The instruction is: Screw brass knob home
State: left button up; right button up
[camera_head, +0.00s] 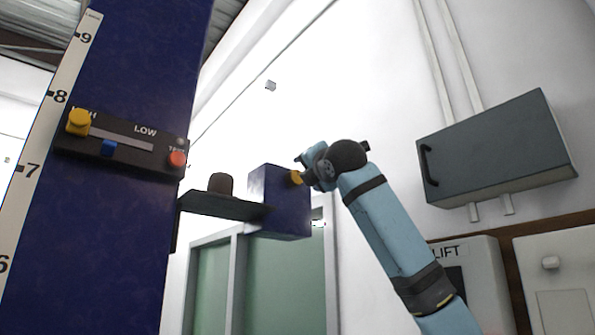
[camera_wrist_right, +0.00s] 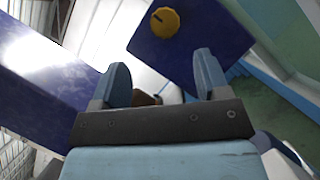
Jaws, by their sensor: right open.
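The brass knob (camera_head: 296,177) is a small yellow-gold disc on the face of a dark blue block (camera_head: 287,212). In the right wrist view the knob (camera_wrist_right: 165,22) shows its round face with a dark slot, on the blue block (camera_wrist_right: 190,48). My right gripper (camera_head: 305,167) is close beside the knob in the head view. In the right wrist view its two light-blue fingers (camera_wrist_right: 160,80) are apart with nothing between them, and the knob lies beyond the fingertips. I cannot tell whether the knob is fully seated. My left gripper is not in view.
A tall blue column (camera_head: 110,230) with a number scale stands at the left. It carries a HIGH/LOW slider panel (camera_head: 120,148) with yellow, blue and red knobs. A dark shelf (camera_head: 222,205) holds a brown cylinder (camera_head: 220,184). A grey wall cabinet (camera_head: 497,150) hangs at the right.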

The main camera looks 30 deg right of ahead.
aim_at(297, 177)
jog(key=x, duration=0.2)
jog(key=p+x, duration=0.1)
jog(key=x, duration=0.2)
jog(key=p+x, duration=0.1)
jog(key=x, duration=0.2)
jog(key=shift+w+f, duration=0.2)
jog(key=shift+f, duration=0.1)
jog(key=shift+w+r+p, duration=0.2)
jog(key=shift+p, duration=0.2)
jog(key=shift+w+d+r, duration=0.1)
jog(key=shift+w+d, duration=0.05)
jog(key=shift+w, duration=0.3)
jog(key=shift+w+d+f, duration=0.15)
jog(key=shift+w+f, duration=0.05)
jog(key=shift+w, duration=0.1)
jog(key=shift+s+r, duration=0.1)
jog(key=shift+s, duration=0.05)
jog(key=c, duration=0.9)
